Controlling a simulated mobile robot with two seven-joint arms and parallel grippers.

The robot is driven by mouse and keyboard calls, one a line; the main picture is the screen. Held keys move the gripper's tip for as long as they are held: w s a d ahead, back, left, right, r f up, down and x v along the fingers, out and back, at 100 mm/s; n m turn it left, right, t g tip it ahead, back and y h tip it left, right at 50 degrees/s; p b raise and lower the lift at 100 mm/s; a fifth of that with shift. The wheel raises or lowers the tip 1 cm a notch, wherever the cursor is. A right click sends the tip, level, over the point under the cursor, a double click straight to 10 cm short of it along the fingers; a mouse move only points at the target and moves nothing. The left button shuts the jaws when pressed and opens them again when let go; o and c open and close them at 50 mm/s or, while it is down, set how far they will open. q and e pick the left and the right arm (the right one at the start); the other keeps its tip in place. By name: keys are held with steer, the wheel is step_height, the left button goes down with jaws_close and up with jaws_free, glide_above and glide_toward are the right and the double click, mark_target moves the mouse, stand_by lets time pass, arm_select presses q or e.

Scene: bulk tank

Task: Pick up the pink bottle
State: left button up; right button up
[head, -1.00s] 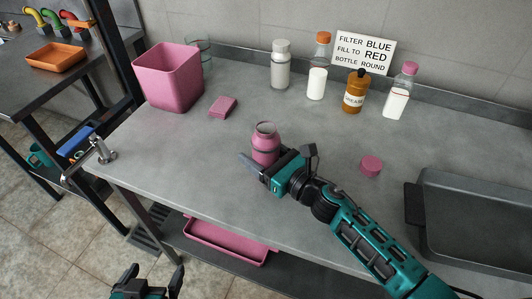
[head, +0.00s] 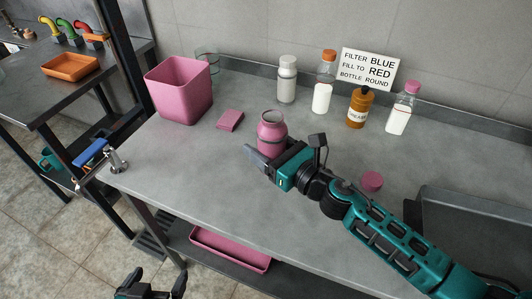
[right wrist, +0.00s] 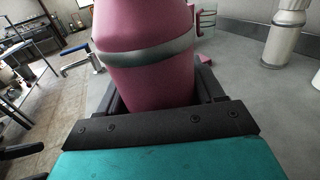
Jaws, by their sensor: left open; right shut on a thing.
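The pink bottle (head: 272,132) has an open top and a grey band round it. In the right wrist view the bottle (right wrist: 150,60) fills the space between the fingers (right wrist: 160,100). Whether its base touches the bench is hidden by the gripper. My left gripper (head: 152,288) is open and empty, low at the bottom of the head view, in front of the bench.
A pink bin (head: 180,92), pink sponge-like block (head: 230,121) and pink cap (head: 371,181) are on the bench. White bottles (head: 286,82), a brown bottle (head: 360,107) and a sign (head: 370,68) stand at the back. A grey basin (head: 470,230) is at right.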

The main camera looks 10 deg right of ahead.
mark_target(266, 117)
step_height(266, 117, up, 12)
steer(key=shift+r+b, duration=0.2)
steer(key=shift+b, duration=0.15)
stand_by(0.4)
steer(key=shift+s+f, duration=0.1)
